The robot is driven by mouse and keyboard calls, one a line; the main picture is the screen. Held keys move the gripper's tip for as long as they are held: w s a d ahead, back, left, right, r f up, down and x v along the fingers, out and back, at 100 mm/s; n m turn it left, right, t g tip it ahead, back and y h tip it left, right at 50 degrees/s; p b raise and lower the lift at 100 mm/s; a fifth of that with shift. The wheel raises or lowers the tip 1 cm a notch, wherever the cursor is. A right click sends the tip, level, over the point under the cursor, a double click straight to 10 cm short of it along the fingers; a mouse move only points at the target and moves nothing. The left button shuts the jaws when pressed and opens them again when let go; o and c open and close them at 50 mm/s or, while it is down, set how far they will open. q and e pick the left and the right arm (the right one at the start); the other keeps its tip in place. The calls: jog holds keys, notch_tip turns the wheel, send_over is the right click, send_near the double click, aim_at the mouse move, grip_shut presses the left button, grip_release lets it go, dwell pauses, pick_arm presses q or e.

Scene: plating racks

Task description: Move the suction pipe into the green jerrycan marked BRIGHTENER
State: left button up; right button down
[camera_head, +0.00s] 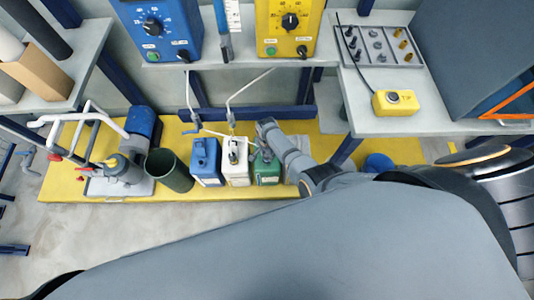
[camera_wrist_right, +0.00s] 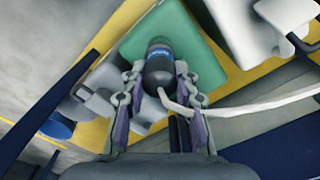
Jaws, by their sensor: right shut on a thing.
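The green jerrycan (camera_head: 267,172) stands at the right end of a row of three cans on the yellow platform. I cannot read its marking. My right gripper (camera_head: 264,130) is beside and above its top in the head view. In the right wrist view the right gripper (camera_wrist_right: 158,85) is shut on the dark, blue-labelled head of the suction pipe (camera_wrist_right: 158,62). Its pale pipe (camera_wrist_right: 235,109) bends off to the right. The green jerrycan (camera_wrist_right: 185,40) lies behind this head. Whether the head touches the can or is in its mouth cannot be told. My left gripper is not in view.
A white jerrycan (camera_head: 236,174) and a blue jerrycan (camera_head: 206,165) stand left of the green one. A dark green bin (camera_head: 169,171) and a pump with pipes (camera_head: 122,168) are farther left. Shelves with a blue box (camera_head: 156,30) and a yellow box (camera_head: 289,28) overhang behind.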

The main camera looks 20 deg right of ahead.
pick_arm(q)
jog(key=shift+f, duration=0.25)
pick_arm(e)
jog(key=shift+f, duration=0.3)
jog(key=c, duration=0.9)
grip_release()
jog(key=shift+c, duration=0.2)
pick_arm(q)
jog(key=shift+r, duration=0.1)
pick_arm(e)
jog(key=shift+r, duration=0.1)
